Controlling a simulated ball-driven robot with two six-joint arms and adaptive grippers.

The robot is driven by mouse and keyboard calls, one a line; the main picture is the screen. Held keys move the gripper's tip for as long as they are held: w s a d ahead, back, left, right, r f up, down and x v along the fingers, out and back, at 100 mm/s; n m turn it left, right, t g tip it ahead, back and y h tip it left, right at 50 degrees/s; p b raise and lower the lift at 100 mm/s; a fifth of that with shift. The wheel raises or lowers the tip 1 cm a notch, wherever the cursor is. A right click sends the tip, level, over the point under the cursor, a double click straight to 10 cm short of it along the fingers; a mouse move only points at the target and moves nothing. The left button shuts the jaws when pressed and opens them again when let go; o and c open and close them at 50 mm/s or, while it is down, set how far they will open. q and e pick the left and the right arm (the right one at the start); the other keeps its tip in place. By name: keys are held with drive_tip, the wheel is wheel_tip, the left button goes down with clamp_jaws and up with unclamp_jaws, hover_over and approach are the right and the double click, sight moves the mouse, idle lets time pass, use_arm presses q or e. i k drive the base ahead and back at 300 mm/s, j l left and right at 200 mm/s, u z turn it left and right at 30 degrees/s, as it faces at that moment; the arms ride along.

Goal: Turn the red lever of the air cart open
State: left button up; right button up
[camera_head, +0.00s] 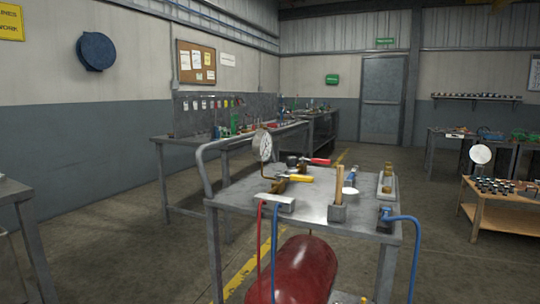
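The air cart is a grey metal table (308,208) in the middle of the view, with a red tank (305,268) under its top. The red lever (319,161) lies at the back of the cart top, its handle pointing right, joined to a small dark fitting on its left. A yellow lever (298,178) points right, nearer and a little left, on a brass-coloured fitting. A round white gauge (262,146) stands upright at the cart's left side. Neither of my grippers is in view.
A grey block (275,201) with red and blue hoses sits at the cart's front left. A wooden-handled tool (339,187) stands upright nearby, and a blue hose (413,250) hangs off the right. Workbenches stand behind, and a wooden table (510,199) stands right. Floor left of the cart is clear.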

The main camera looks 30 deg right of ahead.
sight(316, 160)
drive_tip(key=l+u, duration=0.2)
drive_tip(key=l, duration=0.3)
drive_tip(key=l+u, duration=0.2)
drive_tip(key=l, duration=0.3)
drive_tip(key=l+u, duration=0.2)
drive_tip(key=l, duration=0.35)
drive_tip(key=k+l+u, duration=0.2)
drive_tip(key=l, duration=0.25)
drive_tip(key=l+u, duration=0.15)
drive_tip(key=l, duration=0.35)
drive_tip(key=k+l+u, duration=0.2)
drive_tip(key=l, duration=0.3)
